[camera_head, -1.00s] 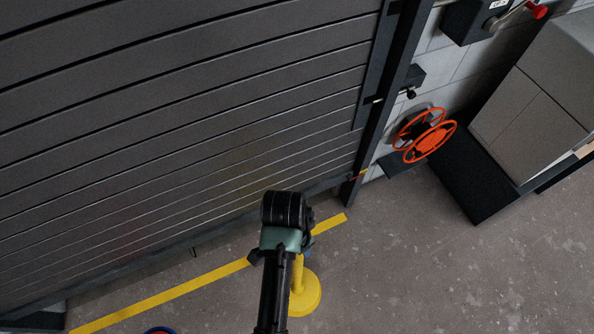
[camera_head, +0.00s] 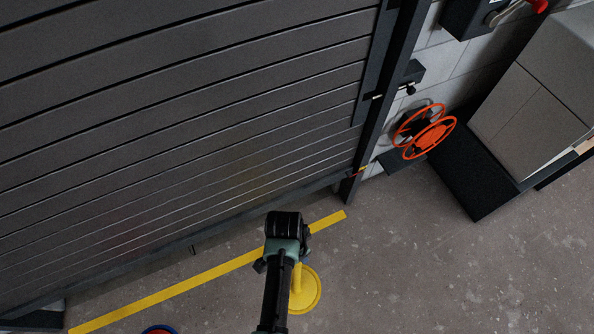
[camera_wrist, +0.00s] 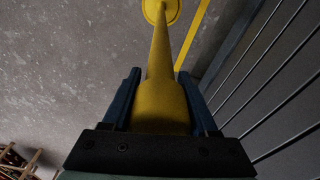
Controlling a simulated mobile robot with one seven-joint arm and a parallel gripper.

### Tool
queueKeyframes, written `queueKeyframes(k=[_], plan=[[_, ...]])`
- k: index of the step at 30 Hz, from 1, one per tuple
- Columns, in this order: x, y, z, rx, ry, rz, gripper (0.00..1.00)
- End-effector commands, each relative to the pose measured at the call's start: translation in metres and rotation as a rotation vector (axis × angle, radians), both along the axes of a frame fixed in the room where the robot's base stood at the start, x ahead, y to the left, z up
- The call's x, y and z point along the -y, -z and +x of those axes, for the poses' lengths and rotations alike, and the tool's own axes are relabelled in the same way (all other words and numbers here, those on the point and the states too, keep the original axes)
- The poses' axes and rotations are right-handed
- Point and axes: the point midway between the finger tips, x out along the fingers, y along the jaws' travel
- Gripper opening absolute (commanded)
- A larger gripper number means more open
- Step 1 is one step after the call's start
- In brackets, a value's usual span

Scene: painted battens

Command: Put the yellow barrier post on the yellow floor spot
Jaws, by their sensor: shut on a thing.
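The yellow barrier post (camera_wrist: 162,60) stands between the two blue fingers of my gripper (camera_wrist: 158,92), which is shut on its thick upper part. From there the post narrows toward a round yellow disc (camera_wrist: 160,11) at the top of the wrist view. In the head view, my gripper (camera_head: 286,245) mostly hides the post, and the yellow disc (camera_head: 308,291) shows at its right. I cannot tell whether this disc is only the post's base or also the yellow floor spot under it. No separate yellow spot shows, nor any clear gap below the base.
A yellow floor line (camera_head: 170,290) runs along the grey slatted shutter (camera_head: 180,130). Orange handwheels (camera_head: 430,138) are on the wall at right, near a dark-based cabinet (camera_head: 480,180). A blue-rimmed round thing (camera_head: 159,330) is cut off at bottom. Floor at lower right is clear.

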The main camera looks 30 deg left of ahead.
Motion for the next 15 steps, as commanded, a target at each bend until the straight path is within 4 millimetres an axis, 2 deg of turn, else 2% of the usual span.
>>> queueKeyframes(k=[8,9,14,15], plan=[[-0.0011,-0.0004,0.0034,0.008,0.0,0.003,0.0],[-0.0002,0.0024,0.0008,0.001,0.001,0.001,0.61],[-0.0002,0.0016,0.0008,0.001,0.001,0.001,0.89],[-0.0002,0.0016,0.0008,0.001,0.001,0.001,0.89]])
